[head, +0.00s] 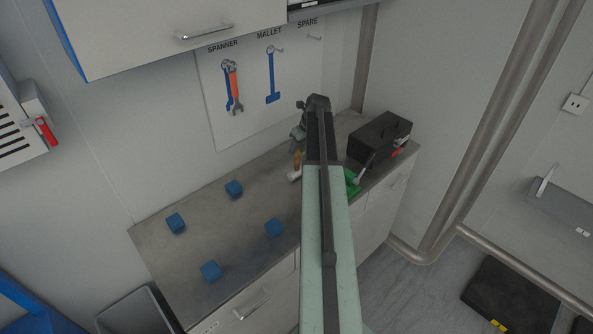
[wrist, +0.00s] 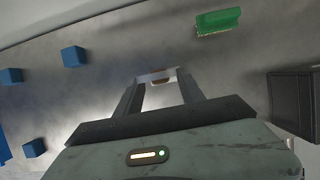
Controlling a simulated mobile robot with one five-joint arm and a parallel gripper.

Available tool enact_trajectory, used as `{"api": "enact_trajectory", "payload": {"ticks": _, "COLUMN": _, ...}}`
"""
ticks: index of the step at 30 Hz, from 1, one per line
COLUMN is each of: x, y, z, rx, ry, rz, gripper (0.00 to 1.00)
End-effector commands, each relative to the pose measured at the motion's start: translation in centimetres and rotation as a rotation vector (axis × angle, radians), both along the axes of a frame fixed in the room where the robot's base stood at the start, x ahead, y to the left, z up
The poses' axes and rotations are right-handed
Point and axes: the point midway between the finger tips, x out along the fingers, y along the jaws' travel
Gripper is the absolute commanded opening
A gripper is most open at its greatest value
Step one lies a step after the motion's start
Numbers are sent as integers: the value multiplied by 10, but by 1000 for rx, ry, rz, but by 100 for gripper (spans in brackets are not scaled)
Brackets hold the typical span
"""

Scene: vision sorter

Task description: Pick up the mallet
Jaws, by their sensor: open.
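What looks like the mallet is a pale bar (wrist: 157,75) with a small brown part, seen between my fingertips in the wrist view. In the head view a pale end (head: 294,176) and an orange-brown part show just left of my arm, which hides the rest. My gripper (wrist: 159,80) is open, its two fingers on either side of the pale bar. I cannot tell whether they touch it. The wall board (head: 255,110) has a blue mallet outline (head: 271,85) under the word MALLET, with no tool on it.
Several blue cubes (head: 210,271) stand on the left of the metal worktop (head: 240,215). A green object (wrist: 218,21) and a dark toolbox (head: 378,138) are to the right. A cabinet (head: 180,30) overhangs above.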

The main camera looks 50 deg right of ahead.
Motion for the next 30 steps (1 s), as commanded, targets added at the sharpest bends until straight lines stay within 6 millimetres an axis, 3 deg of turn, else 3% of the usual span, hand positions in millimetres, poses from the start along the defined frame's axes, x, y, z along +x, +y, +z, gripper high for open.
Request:
{"api": "enact_trajectory", "payload": {"ticks": 10, "x": 12, "y": -6, "z": -49, "rx": -1, "ry": 0, "rz": -4, "gripper": 45}}
{"api": "enact_trajectory", "payload": {"ticks": 18, "x": 14, "y": -6, "z": -47, "rx": 0, "ry": 0, "rz": -4, "gripper": 45}}
{"api": "enact_trajectory", "payload": {"ticks": 23, "x": 14, "y": -6, "z": -47, "rx": 0, "ry": 0, "rz": -4, "gripper": 1}}
{"api": "enact_trajectory", "payload": {"ticks": 30, "x": 14, "y": -7, "z": -47, "rx": 0, "ry": 0, "rz": -5, "gripper": 0}}
